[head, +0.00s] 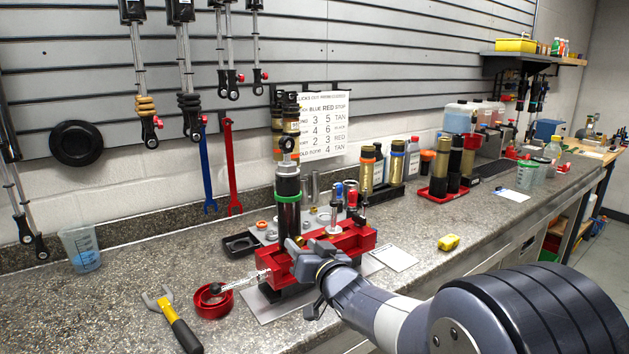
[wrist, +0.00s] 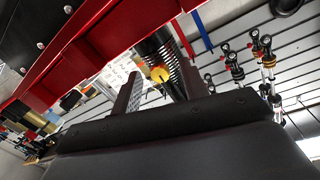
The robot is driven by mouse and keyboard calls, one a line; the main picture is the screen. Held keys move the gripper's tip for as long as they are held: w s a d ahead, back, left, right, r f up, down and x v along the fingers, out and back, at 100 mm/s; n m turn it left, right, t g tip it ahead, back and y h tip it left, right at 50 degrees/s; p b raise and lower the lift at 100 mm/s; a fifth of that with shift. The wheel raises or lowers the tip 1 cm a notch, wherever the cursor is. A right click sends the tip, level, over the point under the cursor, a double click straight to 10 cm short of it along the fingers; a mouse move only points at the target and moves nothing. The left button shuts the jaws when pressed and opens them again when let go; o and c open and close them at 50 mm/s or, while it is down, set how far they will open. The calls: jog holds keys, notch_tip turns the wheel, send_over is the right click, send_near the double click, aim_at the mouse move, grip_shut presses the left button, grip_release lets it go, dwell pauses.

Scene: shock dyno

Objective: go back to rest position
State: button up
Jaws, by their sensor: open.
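My gripper (head: 302,258) is at the front of the red vise-like fixture (head: 352,240) on the bench, with my arm reaching in from the lower right. In the wrist view my gripper (wrist: 158,62) has its two dark fingers apart with nothing held between them. A black shock body with a green ring (head: 288,196) stands upright at the fixture. In the wrist view a dark coil-like part with an orange-yellow end (wrist: 160,73) shows behind the gap between the fingers. I cannot tell whether the fingers touch the fixture.
Shocks (head: 185,75) hang on the wall.

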jog(key=n+b, duration=0.1)
jog(key=b, duration=0.1)
jog(key=n+b, duration=0.2)
jog(key=shift+f+n, duration=0.25)
jog(key=shift+n, duration=0.05)
jog(key=shift+s+d+r, duration=0.1)
jog(key=shift+r, duration=0.05)
jog(key=shift+v, duration=0.8)
jog(key=shift+s+d, duration=0.1)
jog(key=shift+s, duration=0.1)
